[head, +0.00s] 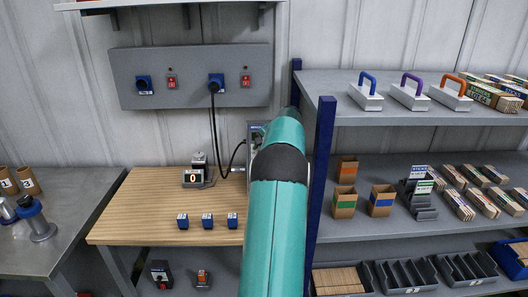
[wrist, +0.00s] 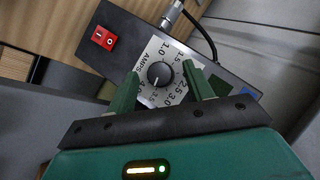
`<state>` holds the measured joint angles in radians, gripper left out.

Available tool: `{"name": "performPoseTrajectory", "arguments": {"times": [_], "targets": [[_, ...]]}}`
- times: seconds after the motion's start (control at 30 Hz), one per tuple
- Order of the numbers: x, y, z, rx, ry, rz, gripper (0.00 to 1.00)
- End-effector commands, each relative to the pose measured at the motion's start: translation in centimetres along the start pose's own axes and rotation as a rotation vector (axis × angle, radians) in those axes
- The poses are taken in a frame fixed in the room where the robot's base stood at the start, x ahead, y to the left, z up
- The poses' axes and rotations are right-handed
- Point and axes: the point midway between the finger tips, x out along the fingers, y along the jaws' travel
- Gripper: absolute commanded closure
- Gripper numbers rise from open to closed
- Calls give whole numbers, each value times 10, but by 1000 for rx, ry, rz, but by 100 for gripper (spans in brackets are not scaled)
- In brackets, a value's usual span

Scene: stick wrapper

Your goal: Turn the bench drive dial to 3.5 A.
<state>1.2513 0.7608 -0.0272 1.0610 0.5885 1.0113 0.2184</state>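The bench drive is a dark box with a light dial plate (wrist: 153,54) marked AMPS, seen at a slant in the wrist view. In the head view my arm hides the gripper and most of the drive (head: 254,128).
A red rocker switch (wrist: 104,38) and a cable plug (wrist: 172,14) are on the drive. In the head view, the wooden bench (head: 130,210) holds a small display unit reading 0 (head: 194,178) and three blue blocks (head: 207,220). A blue shelf post (head: 322,150) stands close right of my arm.

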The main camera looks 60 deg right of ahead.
Motion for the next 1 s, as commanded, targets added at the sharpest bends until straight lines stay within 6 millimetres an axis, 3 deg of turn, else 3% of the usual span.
{"name": "performPoseTrajectory", "arguments": {"times": [0.27,0.43,0.53,0.9,1.0], "targets": [[-2,-1,-1,-1,3,-1,49],[-14,-10,-3,-3,5,-3,49],[-29,-20,-4,-3,5,-3,49],[-101,-29,34,-1,3,-1,49],[-113,-25,46,-1,3,-1,49]]}}
